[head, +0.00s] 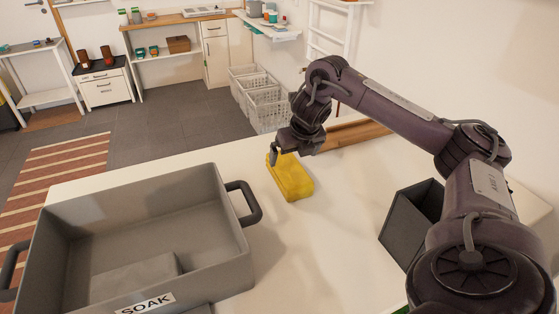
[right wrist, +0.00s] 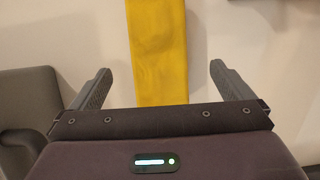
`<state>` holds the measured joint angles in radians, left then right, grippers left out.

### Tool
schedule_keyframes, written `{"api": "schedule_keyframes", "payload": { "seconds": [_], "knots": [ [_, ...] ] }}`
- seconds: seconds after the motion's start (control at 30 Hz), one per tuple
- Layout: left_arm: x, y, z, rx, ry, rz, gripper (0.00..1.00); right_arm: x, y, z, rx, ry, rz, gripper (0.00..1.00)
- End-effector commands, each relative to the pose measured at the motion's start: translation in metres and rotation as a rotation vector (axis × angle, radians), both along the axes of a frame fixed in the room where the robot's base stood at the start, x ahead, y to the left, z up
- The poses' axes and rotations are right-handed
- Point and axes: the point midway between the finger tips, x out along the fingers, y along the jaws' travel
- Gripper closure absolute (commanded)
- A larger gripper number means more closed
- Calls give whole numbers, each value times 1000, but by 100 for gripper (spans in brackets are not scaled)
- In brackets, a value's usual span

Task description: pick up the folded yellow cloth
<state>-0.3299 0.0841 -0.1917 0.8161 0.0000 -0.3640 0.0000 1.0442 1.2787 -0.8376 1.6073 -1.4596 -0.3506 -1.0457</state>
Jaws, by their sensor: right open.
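The folded yellow cloth (head: 291,180) lies on the white table, right of the grey SOAK tub. In the right wrist view the yellow cloth (right wrist: 158,50) runs up the middle, between the two fingers and beyond them. My right gripper (head: 277,156) is at the far end of the cloth in the head view and hides part of it. In the right wrist view my right gripper (right wrist: 160,80) is open, with a finger on each side of the cloth and gaps between. I cannot tell whether it touches the cloth. My left gripper is not in view.
The grey tub (head: 222,240) marked SOAK, with dark handles, fills the table's left part. A dark grey open box (head: 402,222) stands at the right, near my right arm. A brown wooden piece (head: 350,134) lies along the far edge. The white table (head: 310,250) is clear between tub and box.

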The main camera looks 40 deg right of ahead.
Motion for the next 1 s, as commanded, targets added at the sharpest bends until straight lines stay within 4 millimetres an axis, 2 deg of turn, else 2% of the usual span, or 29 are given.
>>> {"api": "schedule_keyframes", "payload": {
  "seconds": [0.13,0.3,0.43,0.7,1.0],
  "knots": [
    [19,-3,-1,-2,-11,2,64,4,-1,-16,2,1,-1,0],
    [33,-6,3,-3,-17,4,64,9,-2,-24,1,1,0,0],
    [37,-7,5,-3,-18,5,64,13,-3,-34,2,4,-1,0],
    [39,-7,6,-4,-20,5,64,28,-7,-67,1,2,-2,0],
    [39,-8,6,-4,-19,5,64,29,-8,-71,0,1,0,1]
  ]
}}
